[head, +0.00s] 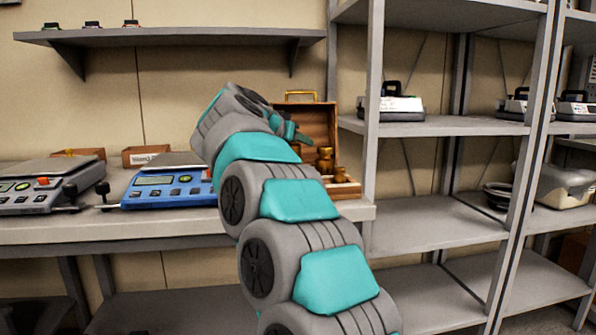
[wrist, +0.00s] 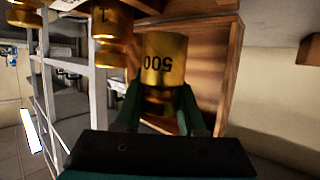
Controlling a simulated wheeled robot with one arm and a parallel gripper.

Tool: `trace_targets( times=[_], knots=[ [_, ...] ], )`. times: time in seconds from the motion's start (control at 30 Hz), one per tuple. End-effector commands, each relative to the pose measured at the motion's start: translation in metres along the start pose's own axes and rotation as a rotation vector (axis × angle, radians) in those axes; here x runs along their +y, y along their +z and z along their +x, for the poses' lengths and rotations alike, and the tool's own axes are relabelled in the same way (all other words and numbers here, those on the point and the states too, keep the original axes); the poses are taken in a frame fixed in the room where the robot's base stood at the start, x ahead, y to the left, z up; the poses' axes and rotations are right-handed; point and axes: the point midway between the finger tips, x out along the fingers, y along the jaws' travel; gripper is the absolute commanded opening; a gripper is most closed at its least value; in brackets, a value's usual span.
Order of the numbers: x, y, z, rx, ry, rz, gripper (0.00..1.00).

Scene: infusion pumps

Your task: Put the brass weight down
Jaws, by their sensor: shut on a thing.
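The brass weight (wrist: 165,62) marked 500 sits between the two dark green fingers of my gripper (wrist: 160,104) in the wrist view. The gripper is shut on it, and its number reads upside down there. In the head view my gripper (head: 304,138) is in front of the open wooden weight box (head: 303,117) on the bench. A brass weight (head: 325,157) shows just beside the fingertips; I cannot tell for sure that it is the held one. Whether the held weight touches the box is not clear.
Other brass weights (wrist: 112,22) stand close by in the wrist view. A blue scale (head: 165,188) and a grey scale (head: 45,185) stand left on the bench (head: 110,230). A metal shelf rack (head: 440,125) rises just right of the box.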

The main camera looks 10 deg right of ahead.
Motion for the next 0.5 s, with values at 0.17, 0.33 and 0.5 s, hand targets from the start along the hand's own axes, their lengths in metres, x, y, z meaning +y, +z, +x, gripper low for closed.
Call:
trace_targets(
  times=[0.17, 0.33, 0.5],
  knots=[
    [0.0, 0.009, 0.003, 0.004, -0.001, 0.001, 0.0],
    [0.0, 0.027, 0.01, 0.002, 0.001, -0.002, 0.0],
    [0.001, 0.044, 0.016, 0.001, 0.003, 0.001, 0.0]
  ],
)
